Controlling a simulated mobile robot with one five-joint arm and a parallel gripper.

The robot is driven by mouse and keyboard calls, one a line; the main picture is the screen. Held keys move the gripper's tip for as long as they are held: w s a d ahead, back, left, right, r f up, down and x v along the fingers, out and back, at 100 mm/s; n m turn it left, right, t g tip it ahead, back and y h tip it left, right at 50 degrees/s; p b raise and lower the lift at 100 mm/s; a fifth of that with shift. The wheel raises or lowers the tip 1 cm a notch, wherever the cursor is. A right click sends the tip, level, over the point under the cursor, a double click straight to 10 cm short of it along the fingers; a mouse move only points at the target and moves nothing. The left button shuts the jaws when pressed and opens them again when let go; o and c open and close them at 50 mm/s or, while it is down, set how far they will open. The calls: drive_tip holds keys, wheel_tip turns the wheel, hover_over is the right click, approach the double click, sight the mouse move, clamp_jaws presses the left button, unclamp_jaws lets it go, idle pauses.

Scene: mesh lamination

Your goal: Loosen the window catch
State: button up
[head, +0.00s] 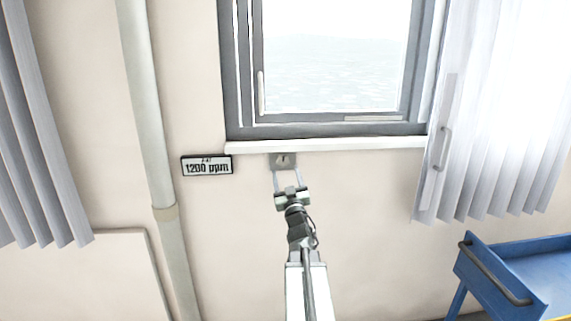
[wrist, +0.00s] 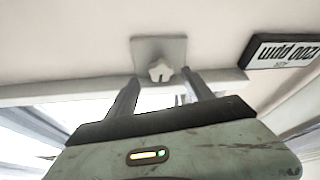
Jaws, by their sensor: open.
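The window catch shows as a small grey plate (head: 283,160) on the wall just under the white sill. In the wrist view, which is turned upside down, the plate carries a pale star-shaped knob (wrist: 161,70). My gripper (head: 288,174) reaches up to the plate from below with its two fingers spread. In the wrist view the fingers of my gripper (wrist: 161,78) point at the knob, one to each side of it. I cannot tell whether they touch it. The grey-framed window (head: 232,100) stands above the sill.
A "1200 ppm" display (head: 207,166) hangs left of the plate. A vertical pipe (head: 147,100) runs further left. Grey curtains (head: 38,130) and white curtains (head: 510,110) flank the window. A blue cart (head: 520,255) stands at lower right.

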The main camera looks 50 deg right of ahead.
sight(284, 163)
drive_tip(key=p+x, duration=0.1)
drive_tip(key=x, duration=0.4)
clamp_jaws()
drive_tip(key=shift+n+y+p, duration=0.35)
drive_tip(key=shift+n+y, duration=0.15)
drive_tip(key=shift+n, duration=0.6)
unclamp_jaws()
